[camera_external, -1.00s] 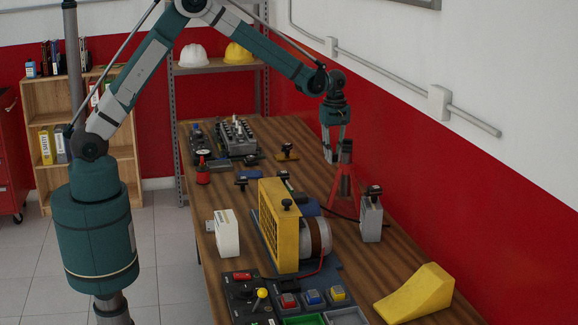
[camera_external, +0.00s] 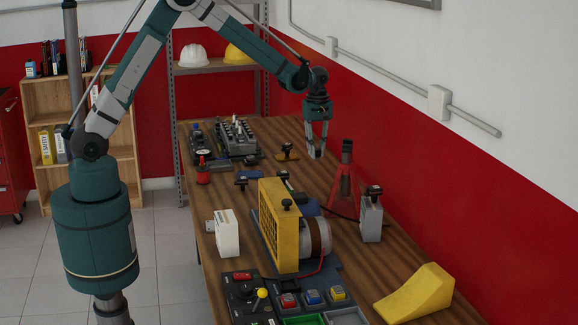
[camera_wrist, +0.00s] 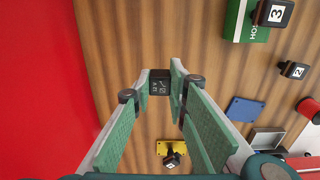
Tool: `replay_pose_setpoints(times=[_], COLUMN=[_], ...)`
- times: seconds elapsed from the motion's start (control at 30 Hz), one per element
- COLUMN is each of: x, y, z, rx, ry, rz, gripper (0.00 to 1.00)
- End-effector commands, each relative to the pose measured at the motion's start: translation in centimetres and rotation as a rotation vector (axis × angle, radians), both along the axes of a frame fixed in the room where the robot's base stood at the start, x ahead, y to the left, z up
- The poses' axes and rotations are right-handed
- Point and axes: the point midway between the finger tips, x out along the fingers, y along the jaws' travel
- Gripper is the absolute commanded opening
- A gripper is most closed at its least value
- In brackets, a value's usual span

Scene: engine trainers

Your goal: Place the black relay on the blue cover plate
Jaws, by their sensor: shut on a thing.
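In the wrist view my gripper (camera_wrist: 160,80) is shut on the black relay (camera_wrist: 160,86), a small dark block with pale markings between the fingertips. The blue cover plate (camera_wrist: 247,110) lies flat on the wood to the right of the fingers in the wrist view. In the external view the blue cover plate (camera_external: 250,174) lies to the left of my gripper, apart from it.
A yellow plate with a black knob (camera_wrist: 172,152) lies near the fingers. A red jack stand (camera_external: 345,180) stands to the right of my gripper. The yellow-framed motor (camera_external: 278,222) stands nearer the camera.

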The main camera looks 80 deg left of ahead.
Motion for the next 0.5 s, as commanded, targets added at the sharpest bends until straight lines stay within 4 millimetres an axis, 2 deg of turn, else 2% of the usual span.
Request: replay_pose_setpoints(times=[0.03, 0.2, 0.5], x=[-1.4, -6.2, -15.4], y=[1.3, 5.2, 10.8], z=[0.2, 0.5, 0.8], rx=[0.0, 0.0, 0.0], ry=[0.0, 0.0, 0.0], rz=[0.004, 0.004, 0.001], gripper=[0.07, 0.07, 0.07])
